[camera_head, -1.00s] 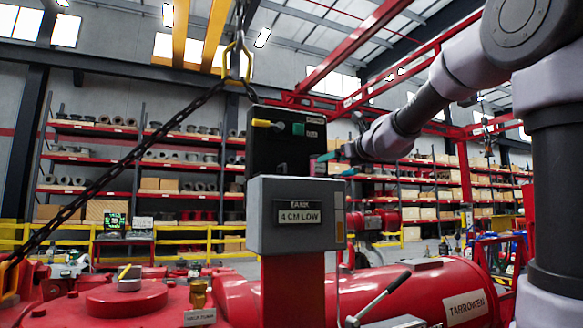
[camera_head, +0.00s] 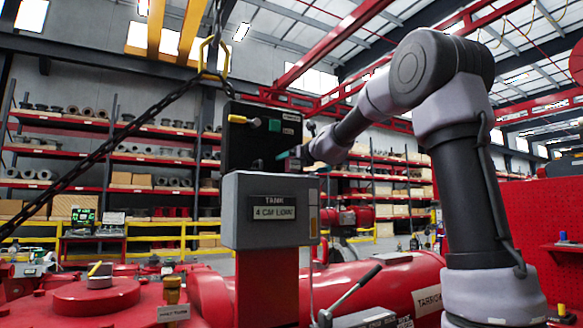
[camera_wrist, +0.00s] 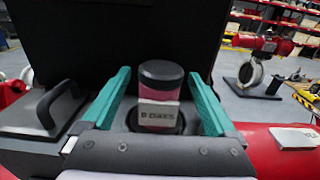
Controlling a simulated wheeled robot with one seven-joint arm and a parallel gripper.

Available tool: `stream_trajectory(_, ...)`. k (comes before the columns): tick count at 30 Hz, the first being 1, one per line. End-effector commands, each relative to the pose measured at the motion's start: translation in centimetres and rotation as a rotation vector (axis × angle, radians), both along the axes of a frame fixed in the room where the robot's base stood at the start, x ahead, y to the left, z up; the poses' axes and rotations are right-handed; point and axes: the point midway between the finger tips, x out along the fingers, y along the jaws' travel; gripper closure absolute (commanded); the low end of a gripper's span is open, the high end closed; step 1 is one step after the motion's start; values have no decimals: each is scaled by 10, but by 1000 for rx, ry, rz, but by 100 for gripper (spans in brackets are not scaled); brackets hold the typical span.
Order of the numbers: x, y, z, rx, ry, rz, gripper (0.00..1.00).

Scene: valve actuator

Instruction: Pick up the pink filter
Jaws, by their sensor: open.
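The pink filter (camera_wrist: 160,97) is a short upright cylinder with a dark round cap and a light label reading "8 DAYS". In the wrist view it stands in a dark round seat. My gripper (camera_wrist: 158,73) is open, with one teal finger on each side of the filter and visible gaps between fingers and filter. In the head view my gripper (camera_head: 288,155) is at the right side of a black box, behind the grey "TANK" box. I cannot make out the filter there.
The black box (camera_head: 240,150) has a yellow handle and green block. The grey box (camera_head: 262,232) stands on a red post. A dark handle (camera_wrist: 50,108) lies left of my gripper. A chain (camera_head: 105,148) runs diagonally. A red panel (camera_head: 540,212) stands at right.

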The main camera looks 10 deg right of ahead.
Motion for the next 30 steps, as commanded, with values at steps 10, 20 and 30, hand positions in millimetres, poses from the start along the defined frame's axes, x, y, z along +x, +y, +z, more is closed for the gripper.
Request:
stream_trajectory(10,3,1,0,0,0,0,38)
stream_trajectory(20,3,1,0,0,-1,0,100)
stream_trajectory(30,-2,8,6,-2,-1,1,100)
